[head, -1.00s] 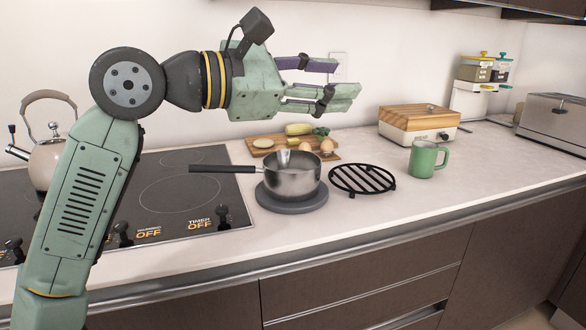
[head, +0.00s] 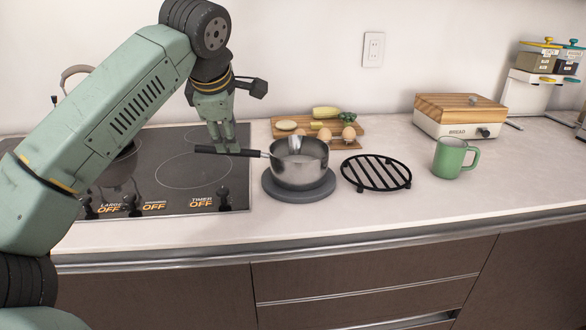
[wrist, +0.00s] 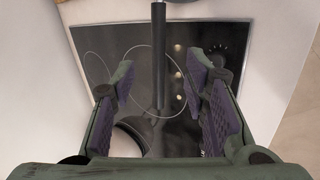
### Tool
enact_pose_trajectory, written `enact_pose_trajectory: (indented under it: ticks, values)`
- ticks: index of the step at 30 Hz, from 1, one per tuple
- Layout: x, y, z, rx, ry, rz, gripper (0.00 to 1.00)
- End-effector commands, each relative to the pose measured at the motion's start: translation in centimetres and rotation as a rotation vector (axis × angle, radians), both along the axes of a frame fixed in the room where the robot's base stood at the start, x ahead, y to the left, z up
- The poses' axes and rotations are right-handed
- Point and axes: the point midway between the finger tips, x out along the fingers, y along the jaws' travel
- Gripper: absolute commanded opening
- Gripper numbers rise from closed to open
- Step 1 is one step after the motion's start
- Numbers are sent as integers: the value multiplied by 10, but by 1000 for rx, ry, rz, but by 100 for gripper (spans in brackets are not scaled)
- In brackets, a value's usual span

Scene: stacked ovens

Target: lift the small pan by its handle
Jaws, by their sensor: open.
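The small pan (head: 300,172) is a steel saucepan with a long black handle (head: 228,151) that points left over the stove. It stands upright on a round grey pad (head: 300,192). My gripper (head: 222,146) points down at the handle, near its middle. In the wrist view the black handle (wrist: 158,55) runs between the two open, purple-padded fingers of my gripper (wrist: 163,95), with a gap on both sides. I cannot tell how far the fingertips reach below the handle.
The black stove top (head: 160,185) lies under my gripper. A black trivet (head: 376,172) and a green mug (head: 455,158) stand right of the pan. A cutting board (head: 345,143) with food lies behind it. The counter in front is clear.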

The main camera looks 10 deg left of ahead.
Motion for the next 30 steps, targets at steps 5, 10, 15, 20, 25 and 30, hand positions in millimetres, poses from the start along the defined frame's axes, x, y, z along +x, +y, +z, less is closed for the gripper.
enact_pose_trajectory:
  ticks: [5, 10, 15, 20, 25, 30]
  values:
    - [16, 1, -23, -3, 1, -3, 41]
    - [26, 0, -36, -3, 0, -4, 41]
    - [42, -2, -57, -5, 1, -4, 41]
    - [50, 0, -71, -4, -1, -4, 41]
    - [51, 0, -73, -2, -2, -3, 41]
    - [51, 0, -73, -2, -2, -3, 35]
